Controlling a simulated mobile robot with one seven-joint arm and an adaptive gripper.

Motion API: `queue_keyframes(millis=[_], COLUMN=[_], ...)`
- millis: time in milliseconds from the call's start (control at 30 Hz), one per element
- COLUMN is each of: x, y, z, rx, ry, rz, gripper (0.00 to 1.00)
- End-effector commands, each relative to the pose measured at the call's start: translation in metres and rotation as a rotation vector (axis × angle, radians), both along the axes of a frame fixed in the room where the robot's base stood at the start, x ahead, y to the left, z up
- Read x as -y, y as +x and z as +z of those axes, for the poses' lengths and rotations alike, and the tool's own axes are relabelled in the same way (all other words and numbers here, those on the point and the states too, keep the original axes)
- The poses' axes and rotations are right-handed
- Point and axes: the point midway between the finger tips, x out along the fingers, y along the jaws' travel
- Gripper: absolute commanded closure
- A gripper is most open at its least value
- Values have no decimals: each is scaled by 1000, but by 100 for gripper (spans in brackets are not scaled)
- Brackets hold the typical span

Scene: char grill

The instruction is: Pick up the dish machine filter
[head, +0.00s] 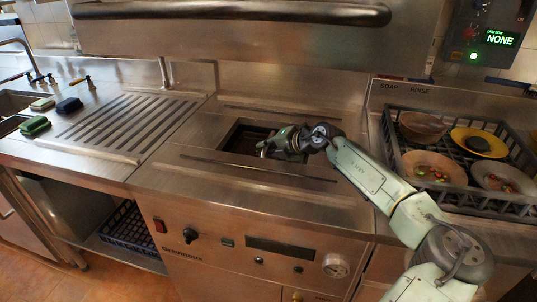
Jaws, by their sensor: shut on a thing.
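My gripper (265,150) reaches in from the right over the rectangular dark opening (240,134) in the steel top of the dish machine (185,160). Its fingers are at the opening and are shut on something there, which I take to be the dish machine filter. The filter is too small and dark to make out, and my gripper hides part of the opening. I cannot tell whether the filter sits in the opening or is lifted from it.
A grey dish rack (393,150) with several bowls and plates stands at the right. A ribbed drainboard (130,118) and sponges (36,125) are at the left. The raised steel hood with its handle (235,12) hangs above. The machine's front panel has a knob (190,235).

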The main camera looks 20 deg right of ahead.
Motion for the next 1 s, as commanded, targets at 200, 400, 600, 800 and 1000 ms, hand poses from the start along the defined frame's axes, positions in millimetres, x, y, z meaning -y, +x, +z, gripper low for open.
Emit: queue_keyframes(millis=[200, 400, 600, 800, 1000], x=[0, 0, 0, 1, 0], y=[0, 0, 0, 1, 1], z=[0, 1, 2, 21, 62], rx=[0, 2, 3, 6, 6], ry=[-1, -1, -2, -6, -4], rz=[1, 0, 0, 0, 0], gripper=[100, 100, 100, 100, 100])
